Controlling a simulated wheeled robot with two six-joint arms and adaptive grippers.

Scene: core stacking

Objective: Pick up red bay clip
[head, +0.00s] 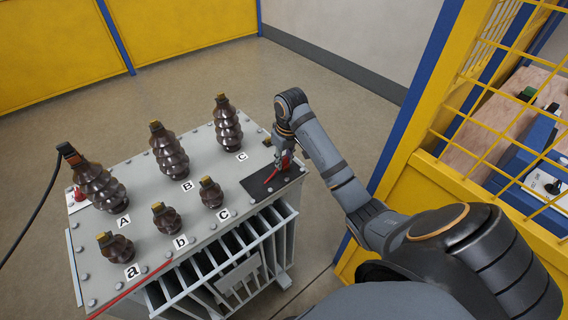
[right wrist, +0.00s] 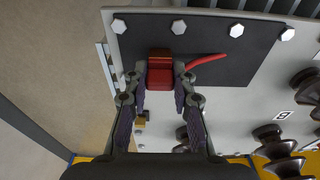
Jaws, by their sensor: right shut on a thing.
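The red clip (right wrist: 160,75) is a blocky red piece with a short red lead (right wrist: 208,60) bending off to the right in the right wrist view. It is over the black mat (right wrist: 235,45) at the corner of the grey transformer top. My right gripper (right wrist: 160,80) is shut on the clip, one finger on each side. In the head view my right gripper (head: 284,160) points down at the mat (head: 258,187), with red showing at its fingertips. I cannot tell whether the clip touches the mat. My left gripper is out of view.
Several dark ribbed bushings stand on the transformer top (head: 185,205), marked A, B, C and a, b, c. A red cable (head: 130,290) runs along the front. A yellow mesh fence (head: 500,90) stands right.

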